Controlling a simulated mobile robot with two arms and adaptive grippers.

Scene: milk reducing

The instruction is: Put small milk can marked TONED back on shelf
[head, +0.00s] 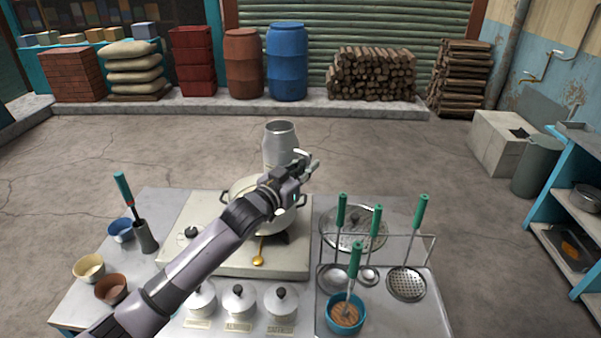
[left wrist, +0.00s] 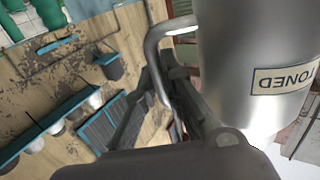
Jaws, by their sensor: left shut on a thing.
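The small metal milk can (head: 279,151) is held above the back of the wide pot (head: 243,187) on the stove, and looks roughly upright in the head view. My left gripper (head: 303,168) reaches in from the left and is shut on the can, at its right side. In the left wrist view the can (left wrist: 240,75) fills the right, with a TONED label (left wrist: 284,79) and a bent handle (left wrist: 154,55) by the gripper fingers (left wrist: 165,105). The contact point is partly hidden. My right gripper is in neither view.
A teal shelf unit (head: 556,190) stands at the right edge with pans on it. A utensil rack with green-handled ladles (head: 376,222) stands right of the stove. Lidded white jars (head: 239,300) line the front. Bowls (head: 89,268) are at left.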

